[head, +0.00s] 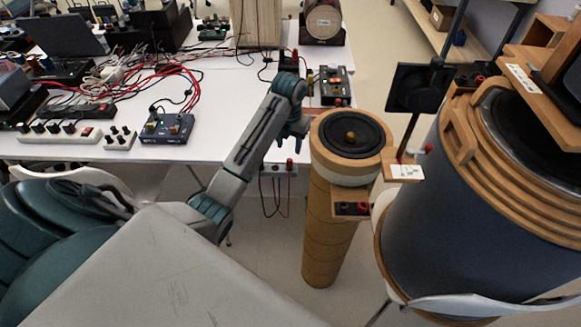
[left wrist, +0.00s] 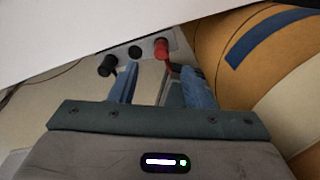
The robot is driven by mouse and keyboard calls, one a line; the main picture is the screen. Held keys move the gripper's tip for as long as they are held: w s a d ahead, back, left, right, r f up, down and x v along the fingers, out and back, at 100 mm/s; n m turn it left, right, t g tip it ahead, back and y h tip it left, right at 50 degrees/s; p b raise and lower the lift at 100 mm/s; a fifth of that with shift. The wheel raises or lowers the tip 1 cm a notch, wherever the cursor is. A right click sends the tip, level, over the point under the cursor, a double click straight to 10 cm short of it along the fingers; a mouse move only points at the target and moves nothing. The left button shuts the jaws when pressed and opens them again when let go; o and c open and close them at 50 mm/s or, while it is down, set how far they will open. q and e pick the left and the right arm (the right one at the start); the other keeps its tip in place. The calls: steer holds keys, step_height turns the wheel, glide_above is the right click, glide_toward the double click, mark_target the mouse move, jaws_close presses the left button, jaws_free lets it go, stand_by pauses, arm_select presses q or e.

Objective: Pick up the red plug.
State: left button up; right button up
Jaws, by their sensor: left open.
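The red plug (left wrist: 161,48) sits in a grey socket plate (left wrist: 148,46) beside a black socket or knob (left wrist: 135,52) and a black plug (left wrist: 107,66). In the head view the red plug (head: 289,163) is small at the table's front edge. My left gripper (left wrist: 158,72) is open, with its blue fingers apart. In the wrist view the red plug appears between the fingertips, nearer the right finger; I cannot tell whether it touches. In the head view my left gripper (head: 294,130) is above the table's front edge, its fingers partly hidden. My right gripper is not in view.
A wooden speaker column (head: 330,225) stands right of my left gripper, close by. A large dark speaker drum (head: 430,215) is farther right. The white table (head: 225,110) bears cables, a power strip (head: 60,132) and a blue box (head: 167,128). Cables hang below its front edge.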

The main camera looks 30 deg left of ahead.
mark_target(289, 160)
arm_select(q)
steer(key=f+b, duration=0.1)
steer(key=f, duration=0.2)
steer(key=shift+w+b, duration=0.2)
steer(key=shift+b, duration=0.15)
steer(key=shift+s+f, duration=0.1)
steer(key=shift+f, duration=0.2)
steer(key=shift+s+d+f+p, duration=0.1)
steer(key=shift+s+f+p, duration=0.1)
steer(key=shift+f, duration=0.35)
steer(key=shift+s+d+f+p, duration=0.1)
steer(key=shift+f+p, duration=0.1)
steer(key=shift+f, duration=1.3)
steer(key=shift+a+f, duration=0.1)
steer(key=shift+f, duration=0.1)
jaws_close()
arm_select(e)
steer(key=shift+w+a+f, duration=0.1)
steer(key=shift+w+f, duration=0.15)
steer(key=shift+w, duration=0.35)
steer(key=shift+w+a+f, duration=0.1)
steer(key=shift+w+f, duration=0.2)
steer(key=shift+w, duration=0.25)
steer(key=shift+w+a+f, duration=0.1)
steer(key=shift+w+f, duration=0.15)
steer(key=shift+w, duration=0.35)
